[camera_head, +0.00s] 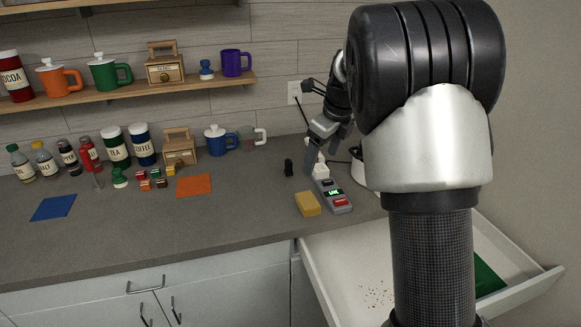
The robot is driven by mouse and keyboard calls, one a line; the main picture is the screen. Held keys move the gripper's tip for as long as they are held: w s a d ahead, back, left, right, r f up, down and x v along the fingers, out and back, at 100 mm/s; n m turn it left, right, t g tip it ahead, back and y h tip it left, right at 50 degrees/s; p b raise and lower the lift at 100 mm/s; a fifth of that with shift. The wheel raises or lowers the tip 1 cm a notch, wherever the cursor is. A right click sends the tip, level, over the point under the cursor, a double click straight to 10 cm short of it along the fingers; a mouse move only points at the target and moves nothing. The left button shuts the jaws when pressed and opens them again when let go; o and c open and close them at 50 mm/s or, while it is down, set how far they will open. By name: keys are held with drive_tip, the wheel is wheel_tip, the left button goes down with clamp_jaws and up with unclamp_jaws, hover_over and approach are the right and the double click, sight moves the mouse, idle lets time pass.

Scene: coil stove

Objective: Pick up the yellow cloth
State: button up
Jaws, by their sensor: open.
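My gripper (318,152) is beyond the block, over the back of the counter near the wall outlet, pointing down. It is open, and I see nothing held in it. It is apart from the yellow block. My large arm links hide the right part of the counter and part of the drawer.
The grey device (334,195) has a green display. Blue (53,207) and orange (194,185) cloths lie flat on the counter; a green cloth (488,279) is in the open drawer (335,268). Jars, mugs and boxes line the back and shelf (130,99). The middle front counter is clear.

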drive_tip(key=w+f+m, duration=0.6)
drive_tip(key=w+f, duration=0.1)
drive_tip(key=f, duration=0.1)
hover_over(308, 200)
drive_tip(key=s, duration=0.2)
drive_tip(key=shift+g+h, duration=0.3)
wheel_tip(308, 200, down, 11)
drive_tip(key=shift+a+r+p, duration=0.1)
drive_tip(key=shift+p, duration=0.2)
drive_tip(key=shift+p+x, duration=0.4)
drive_tip(key=shift+x, duration=2.45)
drive_tip(key=shift+w+d+r, duration=0.1)
drive_tip(key=shift+d, duration=0.25)
drive_tip(key=c, duration=1.1)
wheel_tip(308, 200, up, 10)
drive_tip(key=shift+b, duration=0.4)
drive_tip(key=shift+c, duration=0.2)
